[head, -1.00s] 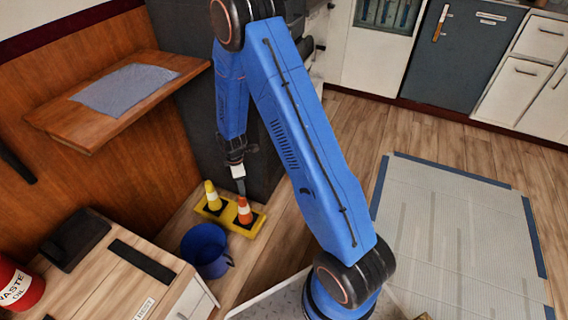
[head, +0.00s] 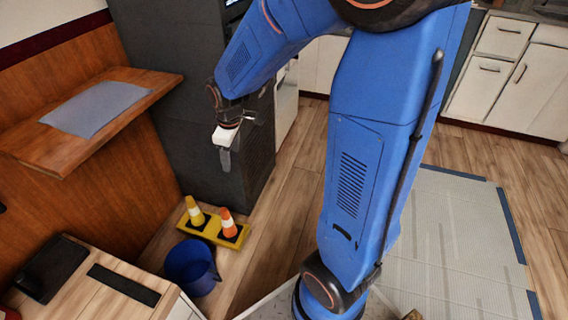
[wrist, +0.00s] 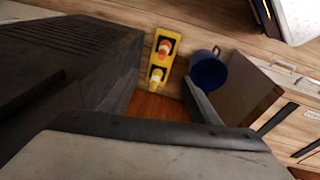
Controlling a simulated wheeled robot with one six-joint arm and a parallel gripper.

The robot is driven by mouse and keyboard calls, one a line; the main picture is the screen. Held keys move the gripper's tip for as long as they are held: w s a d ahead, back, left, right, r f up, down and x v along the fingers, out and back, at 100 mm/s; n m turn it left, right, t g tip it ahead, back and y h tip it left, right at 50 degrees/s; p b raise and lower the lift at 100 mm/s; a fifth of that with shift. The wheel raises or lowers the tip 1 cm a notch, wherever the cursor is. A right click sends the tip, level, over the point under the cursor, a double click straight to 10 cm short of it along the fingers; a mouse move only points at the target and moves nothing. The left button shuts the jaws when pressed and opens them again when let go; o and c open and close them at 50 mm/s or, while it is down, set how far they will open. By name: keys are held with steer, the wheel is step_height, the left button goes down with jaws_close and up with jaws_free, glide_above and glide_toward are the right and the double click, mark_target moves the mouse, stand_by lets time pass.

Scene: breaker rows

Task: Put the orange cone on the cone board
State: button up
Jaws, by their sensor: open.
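The orange cone (head: 228,222), with a white band, stands upright on a dark square at the right end of the yellow cone board (head: 213,232) on the floor. A yellow cone (head: 196,212) stands at the left end. My gripper (head: 225,160) is open and empty, pointing down, apart from the cones and higher up in the picture. In the wrist view, the orange cone (wrist: 165,46) and the yellow cone (wrist: 157,74) sit on the board, beyond the gripper's dark parts, with nothing held.
A blue bucket (head: 192,267) stands close in front of the board. A dark grey cabinet (head: 200,110) rises behind it. A wooden shelf (head: 150,98) with a grey cloth (head: 90,108) juts from the left wall. A low cabinet (head: 100,285) is at lower left. Wood floor lies clear right of the board.

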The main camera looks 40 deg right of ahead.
steer(key=s+d+r+m+t, duration=0.1)
steer(key=s+r+m, duration=0.3)
steer(key=s+r, duration=0.3)
steer(key=s+d+r+m+t, duration=0.1)
steer(key=s+r+m, duration=0.3)
steer(key=s, duration=1.3)
steer(key=shift+s+d+r+t, duration=0.35)
steer(key=shift+d+r, duration=0.25)
steer(key=shift+r, duration=0.8)
